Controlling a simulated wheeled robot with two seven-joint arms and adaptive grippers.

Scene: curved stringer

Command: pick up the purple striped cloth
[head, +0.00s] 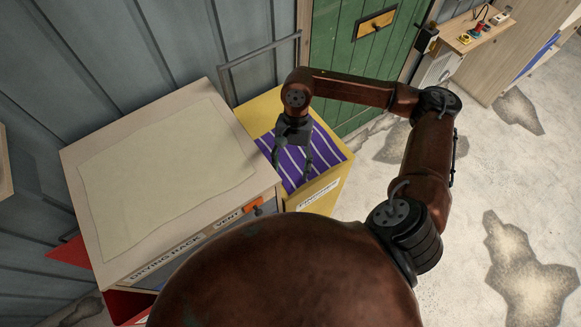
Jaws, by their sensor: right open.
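The gripper hides part of the cloth. My left gripper is not in view.
A pale cloth (160,165) covers most of the top of the drying-rack cabinet (255,183), left of the bin. A green door (350,60) stands behind the bin. Stained floor (500,190) lies open at the right.

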